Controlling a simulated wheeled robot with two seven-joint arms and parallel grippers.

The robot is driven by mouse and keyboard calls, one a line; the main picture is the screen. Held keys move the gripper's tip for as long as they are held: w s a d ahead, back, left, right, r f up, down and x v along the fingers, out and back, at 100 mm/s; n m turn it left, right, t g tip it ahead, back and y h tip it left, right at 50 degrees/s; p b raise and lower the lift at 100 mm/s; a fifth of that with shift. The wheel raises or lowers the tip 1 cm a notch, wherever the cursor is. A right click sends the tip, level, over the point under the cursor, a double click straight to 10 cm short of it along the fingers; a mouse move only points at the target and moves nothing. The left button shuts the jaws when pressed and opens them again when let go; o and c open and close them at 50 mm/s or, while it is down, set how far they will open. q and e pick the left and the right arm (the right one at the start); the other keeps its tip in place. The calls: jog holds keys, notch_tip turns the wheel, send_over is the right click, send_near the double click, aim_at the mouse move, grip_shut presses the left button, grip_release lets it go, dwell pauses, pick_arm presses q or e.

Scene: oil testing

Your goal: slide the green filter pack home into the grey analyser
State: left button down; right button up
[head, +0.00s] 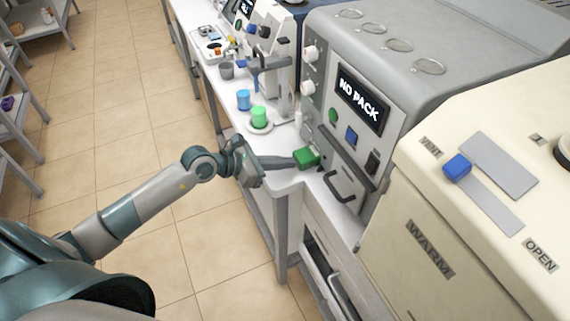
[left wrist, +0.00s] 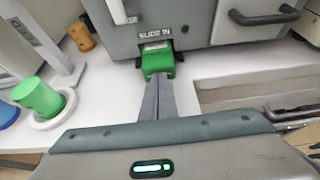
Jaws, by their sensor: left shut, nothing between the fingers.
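The green filter pack (head: 306,157) sits at the lower front of the grey analyser (head: 345,95), whose screen reads NO PACK. In the left wrist view the pack (left wrist: 158,62) is partly in the slot under the SLIDE IN label (left wrist: 155,35), with its green outer end sticking out. My left gripper (head: 290,162) is shut and empty. Its closed fingertips (left wrist: 158,80) are at the outer end of the pack and look to be touching it. The inner part of the pack is hidden in the slot. My right gripper is not in view.
A green cup (head: 259,117) on a white dish and a blue cup (head: 243,100) stand on the bench left of the analyser. A cream machine (head: 470,200) stands at the right. The analyser's black handle (head: 340,188) sticks out right of the pack.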

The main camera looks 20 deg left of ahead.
pick_arm(q)
jog(key=shift+w+d, duration=0.45)
jog(key=shift+w, duration=0.1)
jog(key=shift+p+v, duration=0.55)
jog(key=shift+v, duration=0.9)
jog(key=p+v, duration=0.1)
jog(key=v, duration=0.5)
